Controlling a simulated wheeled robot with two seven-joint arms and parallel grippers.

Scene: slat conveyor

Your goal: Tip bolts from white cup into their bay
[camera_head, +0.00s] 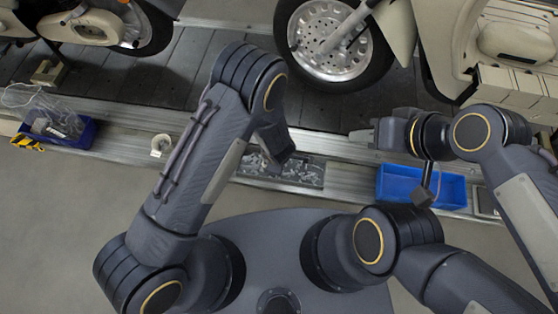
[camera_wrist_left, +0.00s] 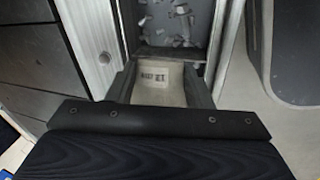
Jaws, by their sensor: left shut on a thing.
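In the left wrist view my left gripper (camera_wrist_left: 160,88) is shut on a pale, off-white cup (camera_wrist_left: 157,84) with a dark printed label. Beyond it is a grey bay (camera_wrist_left: 171,52) with loose, light metal pieces that look like bolts (camera_wrist_left: 176,20). In the head view my left gripper (camera_head: 277,152) points down over the metal-edged bays (camera_head: 322,173), which hold small grey parts; the cup is hidden there.
A small white round object (camera_head: 160,146) stands on the ledge at left. A blue bin (camera_head: 68,133) with bagged parts is at far left. An empty-looking blue bin (camera_head: 450,189) is at right. Scooters stand on the dark slat conveyor (camera_head: 190,75) behind.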

